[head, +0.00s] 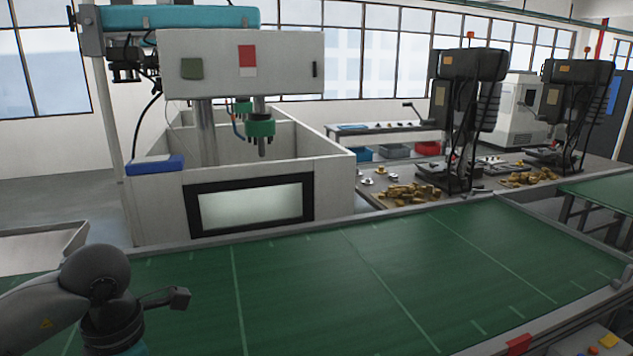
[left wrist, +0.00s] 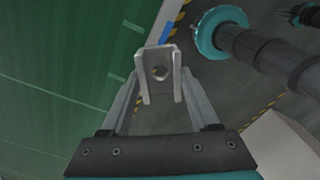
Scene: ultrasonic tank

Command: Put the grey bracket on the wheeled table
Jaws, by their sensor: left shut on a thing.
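The grey bracket (left wrist: 160,72) is a small U-shaped metal piece with a round hole, held between the fingertips of my left gripper (left wrist: 158,88) in the left wrist view. In the head view my left gripper (head: 160,299) is at the lower left, shut on the bracket (head: 181,297) and seen above the green conveyor belt. A grey table top with a raised rim (head: 72,238) shows at the left edge, beyond my left arm; its wheels are not visible. My right gripper is not in view.
The green conveyor belt (head: 400,265) crosses the foreground, its visible surface clear. Behind it stands the white ultrasonic tank (head: 155,215) with a dark-framed window and a blue box (head: 155,165) on its rim. A bench with brass parts (head: 412,194) and drill presses stands at the right.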

